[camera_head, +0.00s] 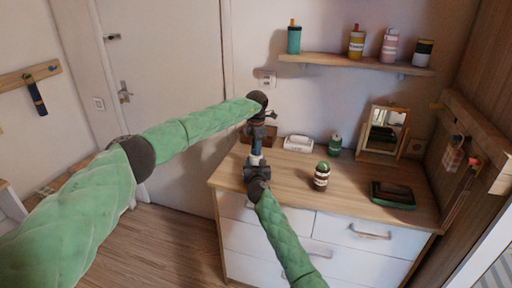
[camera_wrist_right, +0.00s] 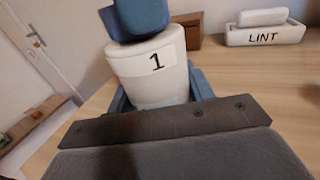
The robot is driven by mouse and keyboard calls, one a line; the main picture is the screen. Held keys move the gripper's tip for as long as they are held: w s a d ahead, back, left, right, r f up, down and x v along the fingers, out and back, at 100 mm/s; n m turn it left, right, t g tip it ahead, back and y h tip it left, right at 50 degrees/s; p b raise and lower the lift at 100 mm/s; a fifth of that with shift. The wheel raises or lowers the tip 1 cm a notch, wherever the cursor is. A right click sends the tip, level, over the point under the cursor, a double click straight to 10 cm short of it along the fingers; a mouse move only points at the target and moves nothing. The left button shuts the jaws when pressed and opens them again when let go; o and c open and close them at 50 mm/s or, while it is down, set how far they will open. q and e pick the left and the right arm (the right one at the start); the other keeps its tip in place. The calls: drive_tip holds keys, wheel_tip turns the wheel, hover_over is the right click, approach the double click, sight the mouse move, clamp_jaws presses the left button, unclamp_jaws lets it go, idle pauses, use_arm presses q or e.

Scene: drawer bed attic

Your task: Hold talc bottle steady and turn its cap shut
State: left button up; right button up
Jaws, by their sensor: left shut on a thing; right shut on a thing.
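The talc bottle (camera_head: 256,161) shows as a small pale piece between my two grippers, held in the air in front of the dresser. In the right wrist view the bottle (camera_wrist_right: 150,78) is white with a label reading "1". My right gripper (camera_head: 257,170) is shut on its body from below, with blue fingers around its lower part. My left gripper (camera_head: 258,143) is above, at the cap end, and shut. A blue piece (camera_wrist_right: 138,18) sits over the bottle's top. I cannot tell whether it is the cap or a left finger, and the cap-to-neck joint is not clear.
The dresser top (camera_head: 290,190) holds a striped jar (camera_head: 321,177), a green jar (camera_head: 335,145), a white LINT box (camera_head: 298,143), a dark green tray (camera_head: 393,195) and a mirror (camera_head: 384,135). A wall shelf (camera_head: 350,67) carries several bottles. Open floor lies left of the dresser.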

use_arm(q)
drive_tip(key=shift+a, duration=0.1)
drive_tip(key=o, duration=1)
wheel_tip(320, 180, up, 12)
use_arm(e)
drive_tip(key=o, duration=1.1)
drive_tip(key=shift+o, duration=0.2)
